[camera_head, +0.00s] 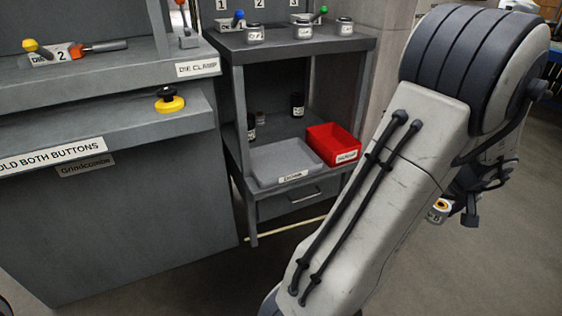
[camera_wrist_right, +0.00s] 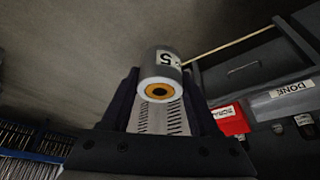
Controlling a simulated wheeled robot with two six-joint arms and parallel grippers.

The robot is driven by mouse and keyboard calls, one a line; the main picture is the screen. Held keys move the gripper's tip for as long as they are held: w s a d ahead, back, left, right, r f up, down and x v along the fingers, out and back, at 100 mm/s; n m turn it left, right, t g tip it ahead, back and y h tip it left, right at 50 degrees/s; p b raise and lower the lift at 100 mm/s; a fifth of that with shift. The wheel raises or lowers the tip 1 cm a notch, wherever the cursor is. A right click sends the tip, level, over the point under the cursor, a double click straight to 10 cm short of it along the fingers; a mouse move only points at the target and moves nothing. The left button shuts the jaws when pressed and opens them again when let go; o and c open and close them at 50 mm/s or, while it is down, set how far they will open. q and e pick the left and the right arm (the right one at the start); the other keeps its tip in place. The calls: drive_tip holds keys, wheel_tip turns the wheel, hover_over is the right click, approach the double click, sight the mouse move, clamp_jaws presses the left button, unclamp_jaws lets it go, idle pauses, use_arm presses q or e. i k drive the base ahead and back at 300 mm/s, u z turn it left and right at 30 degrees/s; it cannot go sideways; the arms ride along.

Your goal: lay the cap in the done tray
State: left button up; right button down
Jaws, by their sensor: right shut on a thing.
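The cap is a small grey cylinder with a white label and an orange-centred end, in the head view (camera_head: 440,209) and the wrist view (camera_wrist_right: 165,64). My right gripper (camera_wrist_right: 160,105) is shut on it, with a dark finger on each side. In the head view my right gripper (camera_head: 458,208) is at the right, partly behind my right arm, over the floor and apart from the shelf. The done tray (camera_head: 262,163) is shallow and grey, on the stand's lower shelf; its label shows in the wrist view (camera_wrist_right: 292,90). My left gripper is not in view.
A red bin (camera_head: 336,146) stands right beside the done tray. Small dark bottles (camera_head: 297,105) stand behind them, and labelled jars (camera_head: 254,33) stand on the shelf above. A drawer (camera_head: 294,200) is below the tray. A grey press (camera_head: 130,210) is at the left.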

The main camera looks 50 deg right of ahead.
sight(286, 169)
drive_tip(key=i, duration=1.3)
